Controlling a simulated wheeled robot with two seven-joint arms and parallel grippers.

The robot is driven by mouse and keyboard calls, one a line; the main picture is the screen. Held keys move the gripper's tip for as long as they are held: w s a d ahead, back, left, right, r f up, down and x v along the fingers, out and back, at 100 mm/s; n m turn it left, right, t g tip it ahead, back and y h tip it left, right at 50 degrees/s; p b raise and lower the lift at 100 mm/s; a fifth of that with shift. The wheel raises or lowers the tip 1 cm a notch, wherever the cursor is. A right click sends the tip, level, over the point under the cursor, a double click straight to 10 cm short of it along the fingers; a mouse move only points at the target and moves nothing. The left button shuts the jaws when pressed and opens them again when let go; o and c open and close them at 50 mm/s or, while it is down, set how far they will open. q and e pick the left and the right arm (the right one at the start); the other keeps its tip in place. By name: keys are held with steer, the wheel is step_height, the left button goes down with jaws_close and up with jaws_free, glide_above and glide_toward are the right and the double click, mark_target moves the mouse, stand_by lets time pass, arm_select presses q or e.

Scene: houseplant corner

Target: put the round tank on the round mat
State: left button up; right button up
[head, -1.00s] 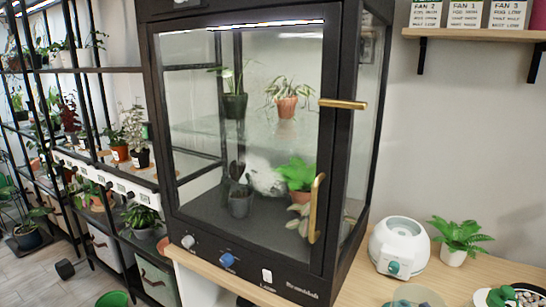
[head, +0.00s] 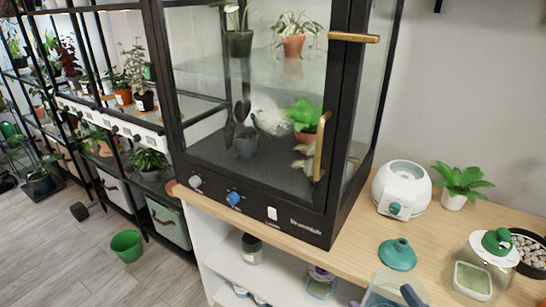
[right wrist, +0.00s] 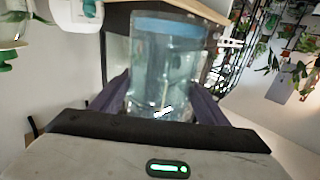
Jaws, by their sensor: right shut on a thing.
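The round tank (right wrist: 168,65) is a clear, bluish cylinder with a blue band at one end. It fills the middle of the right wrist view. My right gripper (right wrist: 160,98) is shut on it, with one dark finger on each side. In the head view the tank (head: 388,283) shows partly at the bottom edge, in front of the counter, with a dark blue finger of my right gripper (head: 384,298) against it. Its lower part is cut off. I cannot make out the round mat in either view. My left gripper is not in view.
On the wooden counter (head: 345,243) stand a teal funnel (head: 397,255), a white humidifier (head: 402,186), a potted fern (head: 460,182), a lidded glass jar (head: 474,278) and a pebble bowl (head: 530,268). A black glass cabinet (head: 270,212) stands on the left. A green bucket (head: 127,246) is on the floor.

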steer(key=shift+w+d+r+m+t+h, duration=0.1)
steer(key=shift+w+d+r+m+h, duration=0.2)
steer(key=shift+m+h, duration=0.35)
steer(key=shift+w+d+r+m+t+h, duration=0.15)
steer(key=shift+d+m+h, duration=0.25)
steer(key=shift+h, duration=0.5)
steer(key=shift+w+d+r+m+t+h, duration=0.2)
steer(key=shift+d+m+h, duration=0.25)
steer(key=shift+h, duration=0.3)
steer(key=shift+a, duration=0.1)
